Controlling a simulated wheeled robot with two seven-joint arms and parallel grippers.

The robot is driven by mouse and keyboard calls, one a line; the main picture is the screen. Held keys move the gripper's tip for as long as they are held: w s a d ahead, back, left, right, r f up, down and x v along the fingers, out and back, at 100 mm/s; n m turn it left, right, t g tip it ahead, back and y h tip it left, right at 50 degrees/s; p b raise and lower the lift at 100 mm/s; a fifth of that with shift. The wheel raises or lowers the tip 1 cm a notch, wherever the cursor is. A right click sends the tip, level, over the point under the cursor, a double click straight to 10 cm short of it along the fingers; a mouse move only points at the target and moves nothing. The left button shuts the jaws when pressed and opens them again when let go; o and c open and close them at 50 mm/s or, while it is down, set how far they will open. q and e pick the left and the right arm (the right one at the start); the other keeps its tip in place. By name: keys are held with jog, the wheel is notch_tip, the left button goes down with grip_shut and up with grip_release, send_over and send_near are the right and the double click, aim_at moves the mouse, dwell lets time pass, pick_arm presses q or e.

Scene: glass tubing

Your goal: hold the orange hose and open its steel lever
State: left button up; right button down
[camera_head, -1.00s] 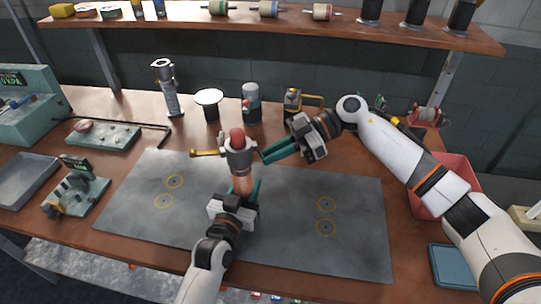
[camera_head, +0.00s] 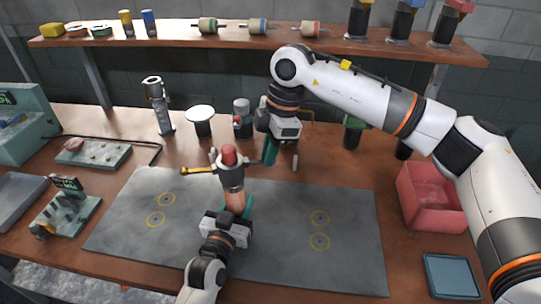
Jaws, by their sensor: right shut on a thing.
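The orange hose (camera_head: 236,201) stands upright above the grey mat, with a steel coupling (camera_head: 230,178) on its upper end and a red top (camera_head: 229,155). A yellow-handled lever (camera_head: 197,170) sticks out to the left of the coupling. My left gripper (camera_head: 236,210) is around the hose from the front, its teal fingers closed on it. My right gripper (camera_head: 268,157) points down just right of the coupling. Its fingers are shut on the steel lever (camera_head: 254,162) at the coupling's right side; the grip is small and partly hidden.
A red bin (camera_head: 432,200) and a blue tray (camera_head: 450,276) are at the right. A steel fitting (camera_head: 158,105), a white-topped stand (camera_head: 200,114) and a grey canister (camera_head: 242,118) stand behind. A shelf (camera_head: 270,42) spans the back. The mat (camera_head: 290,250) is clear at right.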

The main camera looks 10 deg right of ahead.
aim_at(255, 161)
jog(key=shift+a+r+t+h, duration=0.2)
jog(key=shift+r+h, duration=0.25)
jog(key=shift+h, duration=0.7)
jog(key=shift+a+r+t+h, duration=0.1)
jog(key=shift+a+r+h, duration=0.25)
jog(key=shift+h, duration=0.8)
jog(key=shift+r, duration=0.1)
jog(key=c, duration=1.5)
grip_release()
jog(key=r, duration=0.4)
jog(key=a+r, duration=0.1)
jog(key=r, duration=0.3)
jog(key=a+r, duration=0.1)
jog(key=r, duration=0.3)
jog(key=shift+s+a, duration=0.1)
jog(key=shift+s, duration=0.1)
jog(key=shift+f, duration=0.1)
